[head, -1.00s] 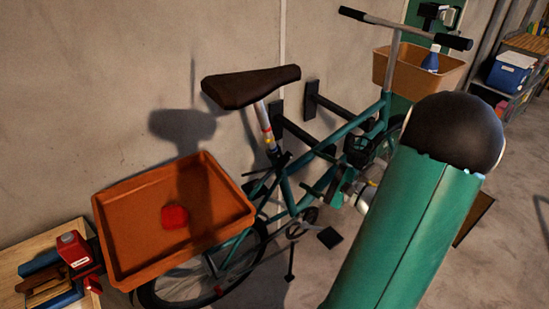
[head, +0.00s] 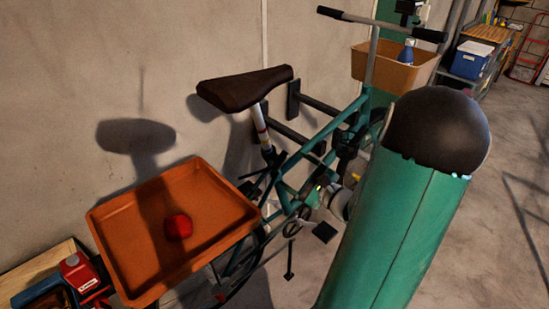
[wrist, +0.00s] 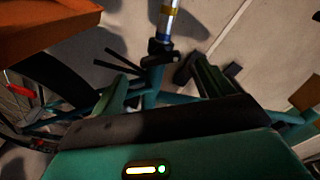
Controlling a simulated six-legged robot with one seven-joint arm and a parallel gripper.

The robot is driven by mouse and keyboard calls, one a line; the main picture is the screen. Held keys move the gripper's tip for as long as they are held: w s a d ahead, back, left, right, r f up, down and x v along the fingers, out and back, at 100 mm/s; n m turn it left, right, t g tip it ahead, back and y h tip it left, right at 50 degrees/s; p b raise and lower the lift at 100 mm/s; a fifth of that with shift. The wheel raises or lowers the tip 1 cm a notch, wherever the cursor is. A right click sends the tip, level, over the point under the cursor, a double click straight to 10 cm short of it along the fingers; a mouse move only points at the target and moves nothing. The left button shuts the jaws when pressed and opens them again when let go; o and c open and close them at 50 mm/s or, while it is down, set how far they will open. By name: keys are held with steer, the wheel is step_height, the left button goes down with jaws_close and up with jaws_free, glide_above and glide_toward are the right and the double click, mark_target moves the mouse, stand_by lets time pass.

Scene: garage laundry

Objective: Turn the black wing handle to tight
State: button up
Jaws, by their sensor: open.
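A teal bicycle stands by the wall. Its seat post (head: 261,125) ends in a black clamp (head: 272,157) on the frame, which also shows in the wrist view (wrist: 159,50). Thin black bars (wrist: 120,64) stick out left of the clamp; I cannot tell which part is the wing handle, nor how tight it is. My gripper (wrist: 164,84) is open, its two green fingers either side of the frame tube below the clamp in the picture. No contact with the clamp is visible. In the head view my arm hides much of the bike's front.
An orange tray (head: 120,246) with a red object (head: 178,227) sits over the rear wheel. The brown saddle (head: 244,87) is above the post. Black wall brackets (head: 293,100) stand behind the frame. A tan front basket (head: 388,73) holds a blue bottle. Floor at right is open.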

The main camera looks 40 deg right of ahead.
mark_target(283, 162)
steer(key=w, duration=0.8)
steer(key=shift+w+a, duration=0.2)
steer(key=shift+w, duration=0.15)
steer(key=c, duration=1)
